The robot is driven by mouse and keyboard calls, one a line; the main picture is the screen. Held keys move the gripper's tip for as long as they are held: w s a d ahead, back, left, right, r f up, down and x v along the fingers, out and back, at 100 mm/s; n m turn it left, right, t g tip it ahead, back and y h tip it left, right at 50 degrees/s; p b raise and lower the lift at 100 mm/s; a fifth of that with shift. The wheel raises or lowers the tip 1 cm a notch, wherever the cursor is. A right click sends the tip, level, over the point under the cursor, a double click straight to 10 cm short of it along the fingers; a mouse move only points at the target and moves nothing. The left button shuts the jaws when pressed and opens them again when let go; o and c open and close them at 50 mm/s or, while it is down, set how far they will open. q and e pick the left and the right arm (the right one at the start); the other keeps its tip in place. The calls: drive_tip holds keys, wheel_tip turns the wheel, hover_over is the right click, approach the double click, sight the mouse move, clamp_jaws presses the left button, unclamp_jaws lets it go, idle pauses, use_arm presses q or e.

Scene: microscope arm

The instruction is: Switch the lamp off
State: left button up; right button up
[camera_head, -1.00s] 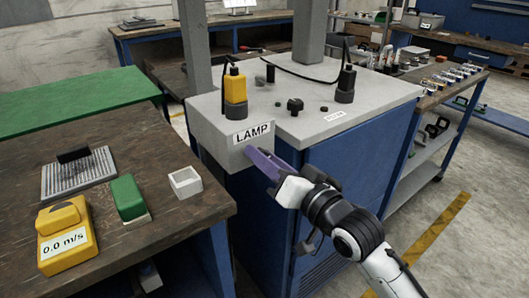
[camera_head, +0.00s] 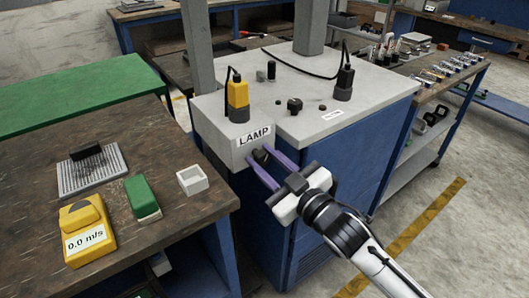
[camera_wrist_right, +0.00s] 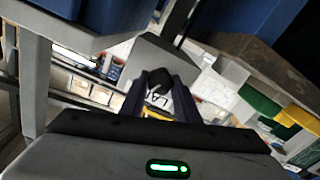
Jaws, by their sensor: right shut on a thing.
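The grey lamp box (camera_head: 212,128) with the white LAMP label (camera_head: 254,134) stands at the left front corner of the grey cabinet top. A small black knob (camera_head: 261,156) sits on its front face, below the label. My right gripper (camera_head: 262,160) has its two purple fingers on either side of this knob, shut on it. In the right wrist view the fingers (camera_wrist_right: 160,95) close around the dark knob (camera_wrist_right: 158,80), with part of the label behind. The fingers partly hide the knob. My left gripper is not in view.
Yellow (camera_head: 238,98) and black (camera_head: 344,82) plugs with cables stand on the cabinet top (camera_head: 300,125). The left workbench (camera_head: 140,130) holds a yellow meter (camera_head: 88,238) reading 0.0 m/s, a green block (camera_head: 142,198) and a white tray (camera_head: 193,180).

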drive_tip(key=n+p, duration=0.1)
drive_tip(key=n, duration=0.4)
drive_tip(key=shift+p, duration=0.3)
idle(0.4)
drive_tip(key=o, duration=1)
drive_tip(key=shift+o, duration=0.2)
drive_tip(key=v, duration=1)
drive_tip(key=shift+s+b, duration=0.2)
drive_tip(key=shift+b, duration=0.1)
